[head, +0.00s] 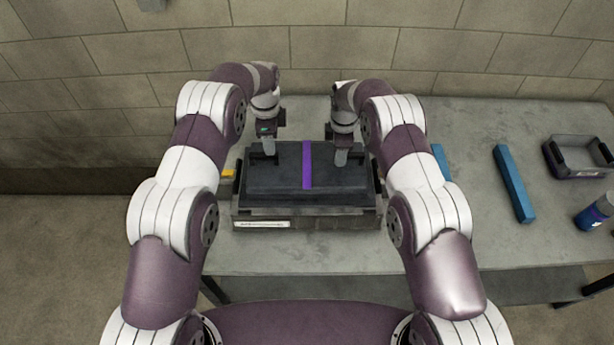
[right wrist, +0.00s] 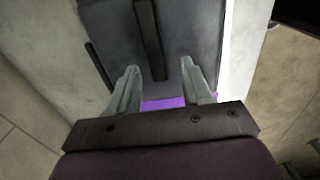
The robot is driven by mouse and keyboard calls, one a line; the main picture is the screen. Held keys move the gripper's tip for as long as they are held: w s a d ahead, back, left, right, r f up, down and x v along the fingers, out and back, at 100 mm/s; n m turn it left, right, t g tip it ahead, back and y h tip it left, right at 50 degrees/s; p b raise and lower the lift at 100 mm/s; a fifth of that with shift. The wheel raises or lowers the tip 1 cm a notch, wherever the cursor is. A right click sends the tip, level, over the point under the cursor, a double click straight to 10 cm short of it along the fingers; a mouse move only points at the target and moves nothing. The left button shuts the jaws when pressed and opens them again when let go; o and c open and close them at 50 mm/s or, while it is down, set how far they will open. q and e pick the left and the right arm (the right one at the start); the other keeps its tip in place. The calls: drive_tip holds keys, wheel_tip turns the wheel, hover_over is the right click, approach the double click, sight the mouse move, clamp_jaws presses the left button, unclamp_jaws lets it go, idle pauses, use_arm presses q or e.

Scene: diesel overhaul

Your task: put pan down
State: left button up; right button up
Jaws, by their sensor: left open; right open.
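The pan (head: 272,183) is a dark rectangular piece with a purple stripe (head: 307,168) across its middle. It lies level on a dark, box-like base (head: 330,222) with a white label on the front. My left gripper (head: 268,147) is open at the pan's far left part. My right gripper (head: 341,157) is open at its far right part. In the right wrist view, the open fingers of my right gripper (right wrist: 160,90) stand on either side of a dark bar (right wrist: 149,40) over the dark surface. I cannot tell whether they touch it.
The grey table (head: 470,225) carries blue bars (head: 514,184) to the right. Further right are a dark open bin (head: 581,158) and a blue can (head: 594,212). A yellow piece (head: 228,172) is left of the base. A block wall (head: 440,50) stands behind the table.

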wheel_tip(320, 180, up, 5)
drive_tip(key=shift+s+f, duration=0.1)
drive_tip(key=shift+f, duration=0.05)
idle(0.4)
use_arm(q)
drive_tip(key=s+a+n+b, duration=0.3)
drive_tip(key=s+n, duration=0.3)
drive_tip(key=s, duration=0.4)
drive_tip(key=s+a+n+t+b, duration=0.1)
drive_tip(key=s+a+n+b, duration=0.2)
drive_tip(key=s+n+b, duration=0.3)
drive_tip(key=s+a+n+b, duration=0.3)
drive_tip(key=s+n+b, duration=0.1)
drive_tip(key=s, duration=1)
drive_tip(key=shift+s+n+b, duration=0.15)
drive_tip(key=shift+n+b, duration=0.25)
drive_tip(key=shift+n, duration=0.5)
use_arm(e)
drive_tip(key=s+d+m, duration=0.3)
drive_tip(key=s+m, duration=0.3)
drive_tip(key=s, duration=0.4)
drive_tip(key=s+d+m+t, duration=0.1)
drive_tip(key=s+d+m, duration=0.2)
drive_tip(key=s+m, duration=0.3)
drive_tip(key=s+d+m, duration=0.3)
drive_tip(key=s+m, duration=0.2)
drive_tip(key=s, duration=0.9)
drive_tip(key=shift+s+r+m, duration=0.15)
drive_tip(key=shift+r+m, duration=0.25)
drive_tip(key=shift+r, duration=0.05)
